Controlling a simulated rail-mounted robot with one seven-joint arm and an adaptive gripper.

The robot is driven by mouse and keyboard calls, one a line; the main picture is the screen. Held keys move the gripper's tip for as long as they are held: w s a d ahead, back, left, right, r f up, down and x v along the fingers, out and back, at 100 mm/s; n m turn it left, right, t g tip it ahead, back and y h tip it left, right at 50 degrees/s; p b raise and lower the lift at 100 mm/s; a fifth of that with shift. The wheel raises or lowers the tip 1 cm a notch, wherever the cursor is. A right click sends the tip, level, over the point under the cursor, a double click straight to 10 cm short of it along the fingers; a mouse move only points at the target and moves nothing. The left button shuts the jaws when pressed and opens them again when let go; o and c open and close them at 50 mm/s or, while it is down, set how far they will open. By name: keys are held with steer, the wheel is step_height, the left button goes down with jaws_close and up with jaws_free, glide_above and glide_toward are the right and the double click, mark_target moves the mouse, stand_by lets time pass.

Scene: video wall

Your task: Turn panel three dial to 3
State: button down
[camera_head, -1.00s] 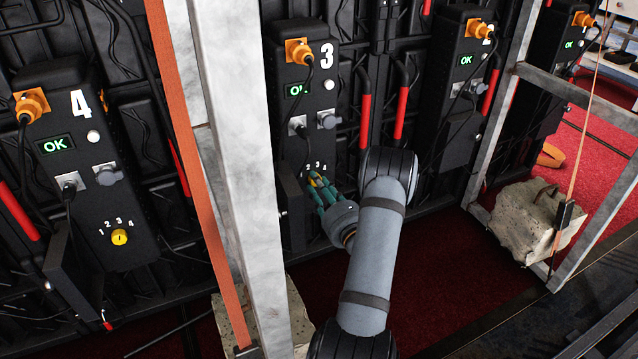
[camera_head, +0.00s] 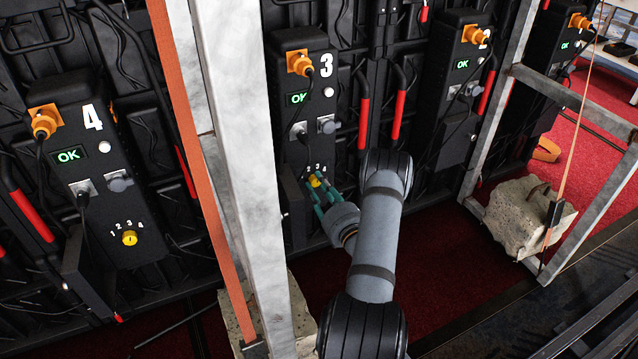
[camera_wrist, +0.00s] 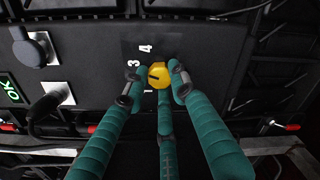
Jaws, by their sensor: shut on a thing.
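The black box marked 3 (camera_head: 290,152) is in the middle of the head view, with an OK display. Its yellow dial (camera_head: 314,181) is low on the front, below small white numerals. The dial also shows in the wrist view (camera_wrist: 159,75), with a dark mark on its face; the mark lies roughly toward the left, but I cannot tell which numeral it meets. Numerals 3 and 4 are readable there; the others are partly hidden by a finger. My gripper (camera_wrist: 158,82) has three teal fingers closed around the dial; it also shows at the panel in the head view (camera_head: 318,190).
A grey metal post (camera_head: 235,150) with an orange strap stands left of panel 3. Panel 4 (camera_head: 95,180) is farther left, panel 2 (camera_head: 460,75) right. Cables and red-sleeved handles surround the boxes. A stone block (camera_head: 525,215) lies at the right.

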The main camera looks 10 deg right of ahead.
steer(key=shift+d, duration=0.1)
stand_by(0.3)
steer(key=c, duration=1.4)
jaws_free()
steer(key=v, duration=1.2)
steer(key=shift+w, duration=0.1)
steer(key=x, duration=1.2)
